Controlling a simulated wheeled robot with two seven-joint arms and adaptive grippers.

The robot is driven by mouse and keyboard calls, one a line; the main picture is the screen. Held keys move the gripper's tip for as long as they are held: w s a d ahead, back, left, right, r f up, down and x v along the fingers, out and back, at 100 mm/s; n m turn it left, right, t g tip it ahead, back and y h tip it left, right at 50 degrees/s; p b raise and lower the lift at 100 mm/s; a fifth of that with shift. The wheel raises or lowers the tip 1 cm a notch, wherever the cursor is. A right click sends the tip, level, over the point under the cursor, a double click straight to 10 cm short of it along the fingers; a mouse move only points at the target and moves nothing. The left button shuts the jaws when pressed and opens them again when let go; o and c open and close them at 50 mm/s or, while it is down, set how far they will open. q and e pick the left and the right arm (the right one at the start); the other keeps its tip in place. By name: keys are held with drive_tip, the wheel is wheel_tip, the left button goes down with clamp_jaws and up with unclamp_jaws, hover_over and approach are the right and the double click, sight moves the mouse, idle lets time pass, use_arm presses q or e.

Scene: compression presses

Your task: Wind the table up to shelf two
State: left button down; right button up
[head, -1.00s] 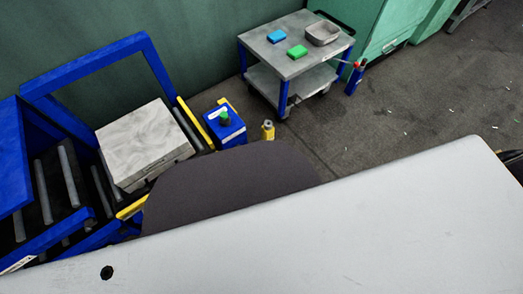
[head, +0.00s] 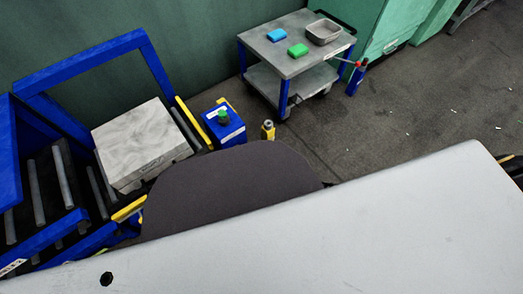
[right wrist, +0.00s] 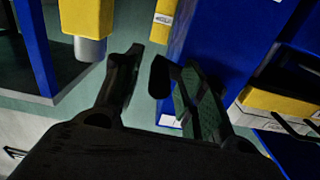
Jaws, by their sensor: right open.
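A blue frame (head: 85,62) with grey rollers (head: 66,175) stands at the left of the head view. A grey metal block (head: 140,142) sits on its roller bed, between yellow side strips. I cannot make out a crank or a shelf label. My right gripper (right wrist: 148,75) is open and empty in the right wrist view. A blue panel (right wrist: 222,45) is just beyond its fingers. A yellow block (right wrist: 87,15) with a grey cylinder (right wrist: 90,48) under it is at upper left, apart from the fingers. My left gripper is not in view.
A blue box with a green knob (head: 222,119) and a short yellow post (head: 267,131) stand beside the roller bed. A grey cart (head: 272,47) carries a blue block, a green block and a tray. A large pale surface hides the foreground.

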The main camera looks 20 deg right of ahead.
clamp_jaws()
drive_tip(key=shift+s, duration=0.1)
idle(0.5)
